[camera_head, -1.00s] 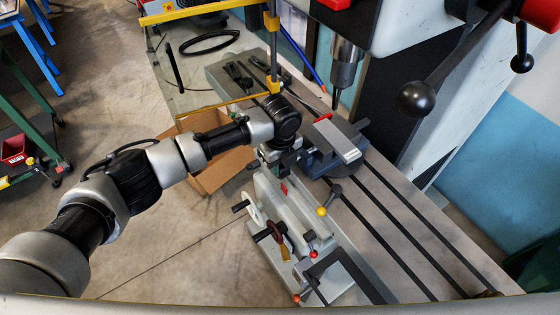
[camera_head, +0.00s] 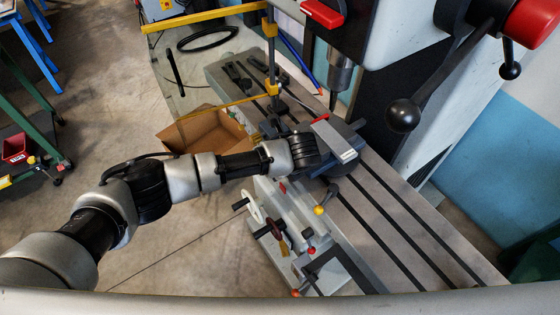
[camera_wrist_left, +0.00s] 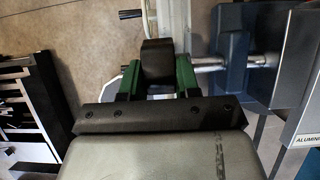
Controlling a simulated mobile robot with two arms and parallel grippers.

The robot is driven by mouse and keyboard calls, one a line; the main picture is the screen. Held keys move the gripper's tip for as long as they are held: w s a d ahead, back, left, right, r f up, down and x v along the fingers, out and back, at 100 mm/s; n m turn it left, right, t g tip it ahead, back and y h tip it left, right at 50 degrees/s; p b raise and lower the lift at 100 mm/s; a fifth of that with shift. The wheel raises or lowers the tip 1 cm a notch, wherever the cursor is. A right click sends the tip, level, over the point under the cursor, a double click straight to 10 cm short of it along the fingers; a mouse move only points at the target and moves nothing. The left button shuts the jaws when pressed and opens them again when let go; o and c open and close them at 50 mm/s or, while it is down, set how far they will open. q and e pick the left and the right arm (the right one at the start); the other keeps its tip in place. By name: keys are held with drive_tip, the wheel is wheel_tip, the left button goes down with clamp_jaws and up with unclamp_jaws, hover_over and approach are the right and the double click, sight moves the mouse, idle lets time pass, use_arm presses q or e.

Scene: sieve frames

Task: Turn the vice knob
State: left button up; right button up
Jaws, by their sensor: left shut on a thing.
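The vice (camera_head: 352,132) is blue-grey and stands on the machine table, with a pale labelled block on top. It also shows in the left wrist view (camera_wrist_left: 232,45), with a metal shaft (camera_wrist_left: 208,63) coming out toward my gripper. The black vice knob (camera_wrist_left: 157,50) is at the end of this shaft. My left gripper (camera_wrist_left: 157,77) has green fingers, one on each side of the knob, and is shut on it. In the head view my left wrist hides the knob and the fingers. My right gripper is not in view.
The slotted machine table (camera_head: 400,225) extends right of the vice. A drill head (camera_head: 340,72) hangs above, with a black ball lever (camera_head: 403,115) to its right. A handwheel (camera_head: 254,207) and small levers are below my wrist. A cardboard box (camera_head: 205,130) stands behind my arm.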

use_arm(q)
drive_tip(key=shift+s+t+y, duration=0.1)
drive_tip(key=shift+t+y, duration=0.2)
drive_tip(key=shift+t, duration=0.2)
drive_tip(key=o, duration=0.9)
drive_tip(key=shift+d, duration=0.1)
drive_tip(key=b+v, duration=0.2)
drive_tip(key=v, duration=0.8)
drive_tip(key=shift+s+d+r, duration=0.15)
drive_tip(key=shift+s+r, duration=0.05)
drive_tip(key=shift+s, duration=0.15)
